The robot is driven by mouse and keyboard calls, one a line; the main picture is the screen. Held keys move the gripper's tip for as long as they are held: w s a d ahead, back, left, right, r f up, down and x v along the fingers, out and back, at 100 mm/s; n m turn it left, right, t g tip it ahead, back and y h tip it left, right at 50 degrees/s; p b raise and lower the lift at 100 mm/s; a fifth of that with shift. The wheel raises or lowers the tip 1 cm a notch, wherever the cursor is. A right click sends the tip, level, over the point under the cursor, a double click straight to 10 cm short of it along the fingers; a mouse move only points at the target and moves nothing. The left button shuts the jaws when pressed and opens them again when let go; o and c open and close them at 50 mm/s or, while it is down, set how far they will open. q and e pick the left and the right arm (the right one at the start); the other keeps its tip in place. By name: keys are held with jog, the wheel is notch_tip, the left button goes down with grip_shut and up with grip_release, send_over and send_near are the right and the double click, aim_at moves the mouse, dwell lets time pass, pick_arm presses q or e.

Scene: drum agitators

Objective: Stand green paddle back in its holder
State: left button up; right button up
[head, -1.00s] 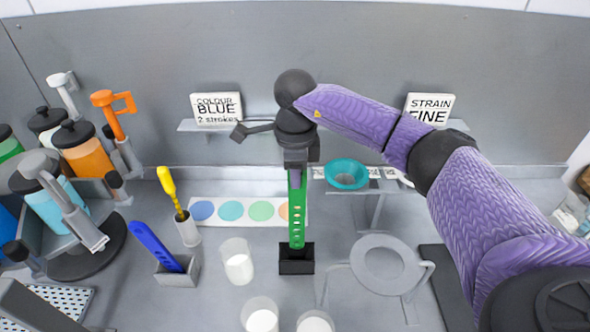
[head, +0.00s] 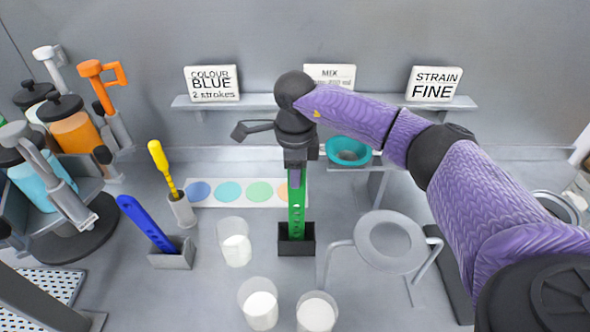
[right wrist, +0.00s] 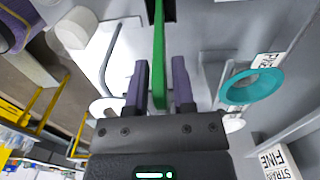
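The green paddle (head: 296,215) stands upright with its lower end inside the black holder (head: 297,247), in the middle of the bench. In the right wrist view the paddle (right wrist: 159,55) runs between my two purple fingertips, towards the dark holder (right wrist: 166,8) at the top edge. My right gripper (head: 297,175) is above the holder, around the paddle's upper part. The right wrist view shows narrow gaps between the fingers (right wrist: 160,75) and the paddle, so the gripper looks open. The paddle's top is hidden by the gripper. My left gripper is not in view.
A blue paddle (head: 147,224) leans in a grey holder (head: 173,256) at left, near a yellow-handled tool (head: 162,165). White-filled cups (head: 235,248) stand close in front. A grey ring stand (head: 390,243) is right of the holder, with a teal funnel (head: 348,151) behind.

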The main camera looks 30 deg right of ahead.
jog(key=shift+o, duration=1.2)
jog(key=shift+r, duration=0.1)
notch_tip(320, 180, up, 10)
jog(key=shift+f, duration=0.1)
